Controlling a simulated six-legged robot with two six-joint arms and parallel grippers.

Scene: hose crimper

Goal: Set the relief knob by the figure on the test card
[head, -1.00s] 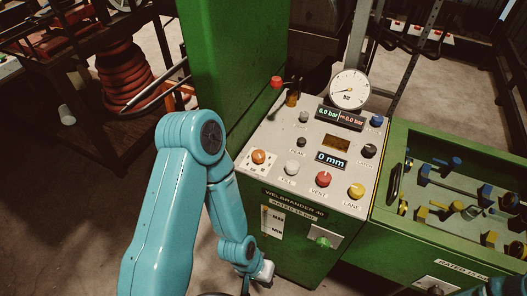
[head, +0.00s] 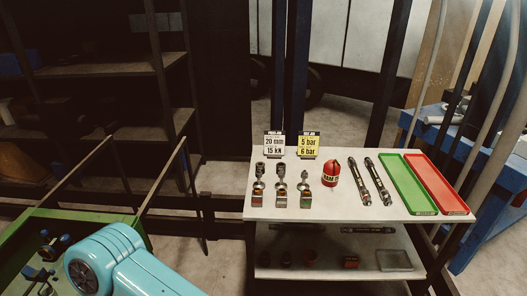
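The yellow test card (head: 308,146) stands upright at the back of a white-topped table and reads "5 bar" and "6 bar" under a dark heading. A white card (head: 274,145) beside it on the left reads "20 mm" and "15 kN". The relief knob and the control panel are out of view. A blue link of my arm (head: 120,262) shows at the lower left. Neither gripper is in view.
The table (head: 400,214) holds several metal fittings (head: 281,186), a red container (head: 330,173), two dark hose pieces (head: 368,181), a green tray (head: 407,182) and a red tray (head: 436,182). A lower shelf carries small parts. A green machine edge (head: 60,216) is at left.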

